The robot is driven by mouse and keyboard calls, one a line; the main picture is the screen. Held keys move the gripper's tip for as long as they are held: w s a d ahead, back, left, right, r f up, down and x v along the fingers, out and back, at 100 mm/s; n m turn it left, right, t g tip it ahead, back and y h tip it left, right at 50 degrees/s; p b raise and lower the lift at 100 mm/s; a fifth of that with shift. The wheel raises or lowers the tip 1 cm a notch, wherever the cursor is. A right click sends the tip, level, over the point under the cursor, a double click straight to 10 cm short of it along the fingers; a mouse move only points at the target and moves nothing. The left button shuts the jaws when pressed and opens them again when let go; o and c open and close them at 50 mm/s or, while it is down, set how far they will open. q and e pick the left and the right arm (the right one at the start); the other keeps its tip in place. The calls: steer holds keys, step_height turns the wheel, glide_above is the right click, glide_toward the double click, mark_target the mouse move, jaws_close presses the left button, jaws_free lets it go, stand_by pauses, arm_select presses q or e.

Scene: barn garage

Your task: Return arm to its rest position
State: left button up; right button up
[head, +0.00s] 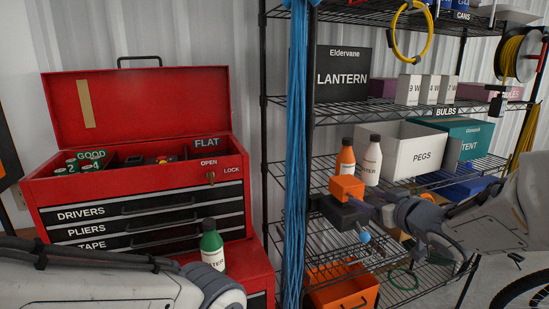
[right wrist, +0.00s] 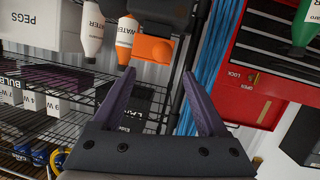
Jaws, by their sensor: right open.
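My right arm comes in from the right in the head view. Its gripper (head: 374,212) is in front of the wire rack, beside an orange and black item (head: 347,188). In the right wrist view my right gripper (right wrist: 157,72) has its two dark purple fingers spread, with nothing held between them. The orange part of that item (right wrist: 155,49) shows just past the fingertips; I cannot tell whether they touch. My left arm crosses the lower left of the head view, and its gripper is out of frame.
An orange bottle (head: 345,160) and a white bottle (head: 371,164) stand near the right gripper, beside a white PEGS bin (head: 412,155). Blue cords (head: 297,150) hang at the rack post. A red toolbox (head: 140,108) and a green bottle (head: 212,244) are at left.

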steer(key=s+a+f+g+h, duration=0.2)
steer(key=s+a+f+g, duration=0.5)
steer(key=s+a+f, duration=0.4)
steer(key=s+a+f+n+g, duration=0.1)
steer(key=s+a+f+g, duration=0.1)
steer(key=s, duration=0.9)
steer(key=s+a+f+n+g, duration=0.1)
steer(key=s+a+g, duration=0.3)
steer(key=s, duration=0.7)
steer(key=shift+f+n+g, duration=0.4)
steer(key=shift+n+g, duration=0.2)
steer(key=shift+g, duration=0.1)
steer(key=shift+a, duration=0.1)
